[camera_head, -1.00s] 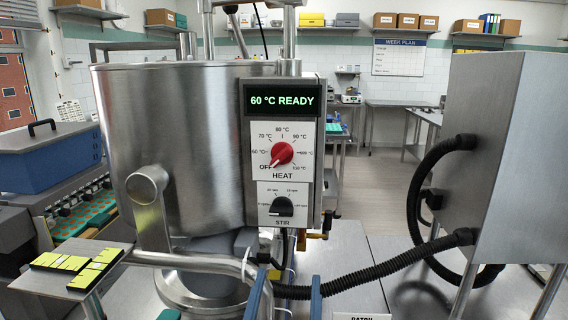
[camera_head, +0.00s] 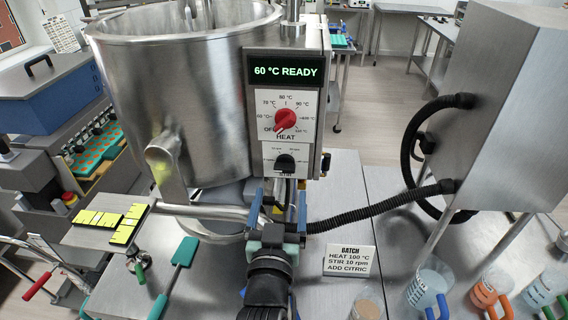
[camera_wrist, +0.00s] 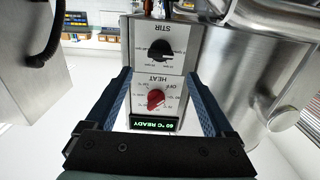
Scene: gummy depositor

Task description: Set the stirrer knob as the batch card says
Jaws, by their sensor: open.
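The black stirrer knob (camera_head: 285,162) sits on the STIR plate, low on the kettle's front panel. It shows upside down in the wrist view (camera_wrist: 160,50); its small scale is too blurred to read surely. The batch card (camera_head: 349,261) reads HEAT 100 °C, STIR 10 rpm, ADD CITRIC. The red HEAT knob (camera_head: 285,119) is above the stirrer knob, its pointer toward OFF. The display (camera_head: 286,71) reads 60 °C READY. My gripper (camera_head: 277,207) is open and empty, in front of and below the panel, apart from both knobs.
The steel kettle (camera_head: 190,100) stands left of the panel. A black hose (camera_head: 380,211) runs right from below the panel to a steel cabinet (camera_head: 490,110). Several beakers, one being a blue-handled beaker (camera_head: 430,285), stand front right. A teal spatula (camera_head: 184,252) lies front left.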

